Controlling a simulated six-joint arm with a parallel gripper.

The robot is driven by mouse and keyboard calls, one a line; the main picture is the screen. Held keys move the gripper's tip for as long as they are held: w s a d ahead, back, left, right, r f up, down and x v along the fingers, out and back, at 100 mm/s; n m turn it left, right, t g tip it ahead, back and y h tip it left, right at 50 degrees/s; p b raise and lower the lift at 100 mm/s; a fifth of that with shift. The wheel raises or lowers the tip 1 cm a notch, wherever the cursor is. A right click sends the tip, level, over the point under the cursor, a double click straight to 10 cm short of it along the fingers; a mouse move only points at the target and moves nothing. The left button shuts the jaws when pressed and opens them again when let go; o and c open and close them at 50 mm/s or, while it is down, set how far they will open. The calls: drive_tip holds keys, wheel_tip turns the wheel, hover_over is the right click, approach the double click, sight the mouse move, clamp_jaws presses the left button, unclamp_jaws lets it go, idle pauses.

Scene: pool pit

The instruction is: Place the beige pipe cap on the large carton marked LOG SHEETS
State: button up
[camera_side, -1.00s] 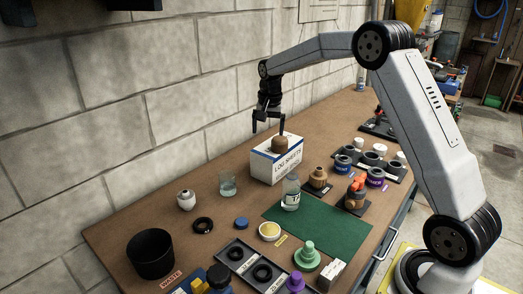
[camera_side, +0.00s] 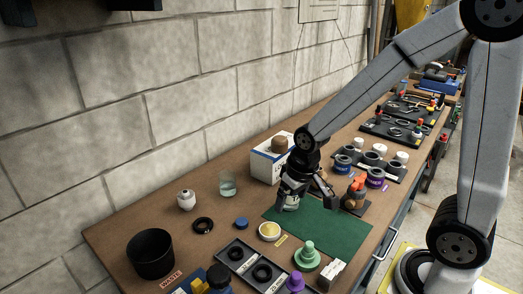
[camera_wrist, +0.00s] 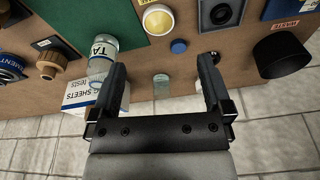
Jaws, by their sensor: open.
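The large white carton marked LOG SHEETS (camera_side: 262,167) stands near the wall in the side view, partly hidden by my arm. It also shows at the left of the wrist view (camera_wrist: 92,92), behind a finger. A tan-brown rounded cap (camera_side: 280,144), apparently the beige pipe cap, rests on its top in the side view. I cannot make the cap out in the wrist view. My gripper (camera_side: 307,198) is open and empty, in front of the carton and over the green mat's far end. In the wrist view the space between its fingers (camera_wrist: 160,70) holds nothing.
A clear labelled bottle (camera_wrist: 103,58) is close to one finger. A glass (camera_side: 228,185) stands left of the carton. The green mat (camera_side: 325,232) is mostly bare. A black waste bin (camera_side: 151,254), trays and a green stepped piece (camera_side: 306,254) occupy the front.

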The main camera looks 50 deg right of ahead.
drive_tip(key=shift+n, duration=0.8)
drive_tip(key=s, duration=0.1)
drive_tip(key=s+a+f, duration=0.1)
drive_tip(key=s, duration=0.2)
drive_tip(key=shift+s+a+f, duration=0.15)
drive_tip(key=shift+s+a, duration=0.05)
drive_tip(key=shift+s, duration=0.05)
